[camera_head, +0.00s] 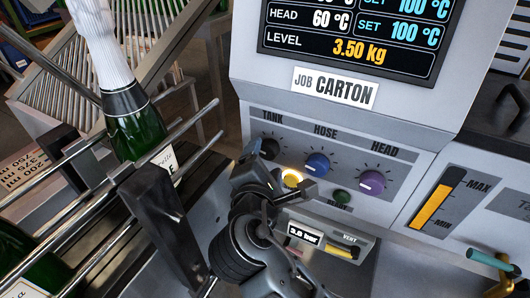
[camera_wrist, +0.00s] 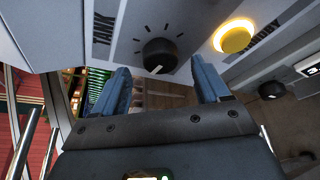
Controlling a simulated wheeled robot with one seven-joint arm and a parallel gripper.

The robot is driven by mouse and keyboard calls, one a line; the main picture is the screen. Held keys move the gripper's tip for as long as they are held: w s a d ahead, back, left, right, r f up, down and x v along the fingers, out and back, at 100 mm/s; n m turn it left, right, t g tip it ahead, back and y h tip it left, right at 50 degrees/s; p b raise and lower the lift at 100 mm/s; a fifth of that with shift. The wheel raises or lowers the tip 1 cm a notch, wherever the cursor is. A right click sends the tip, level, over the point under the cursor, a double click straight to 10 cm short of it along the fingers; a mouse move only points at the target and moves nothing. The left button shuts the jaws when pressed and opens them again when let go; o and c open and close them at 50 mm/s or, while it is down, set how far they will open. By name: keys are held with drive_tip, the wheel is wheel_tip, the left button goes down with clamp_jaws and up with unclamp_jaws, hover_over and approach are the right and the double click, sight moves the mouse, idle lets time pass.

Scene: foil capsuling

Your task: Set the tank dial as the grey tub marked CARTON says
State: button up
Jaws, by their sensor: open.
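The tank dial (camera_head: 268,148) is a black knob under the word TANK on the grey panel, partly behind my gripper in the head view. In the wrist view the dial (camera_wrist: 160,55) lies ahead, between and beyond my blue fingertips, with a white mark near its lower edge and ticks around it. My gripper (camera_wrist: 162,78) is open and empty, apart from the dial. In the head view my gripper (camera_head: 279,172) is just in front of the panel's lower left. A plate (camera_head: 335,88) reads JOB CARTON. I make out no grey tub marked CARTON.
A blue HOSE knob (camera_head: 317,163) and a purple HEAD knob (camera_head: 371,183) sit right of the dial. A lit yellow button (camera_head: 292,178) is close to my gripper. The screen (camera_head: 360,30) shows LEVEL 3.50 kg. A foil-topped green bottle (camera_head: 130,115) stands by rails at left.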

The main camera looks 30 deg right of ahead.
sight(269, 149)
drive_tip(key=shift+x, duration=1.4)
drive_tip(key=shift+c, duration=0.2)
drive_tip(key=c, duration=1)
drive_tip(key=shift+f, duration=0.1)
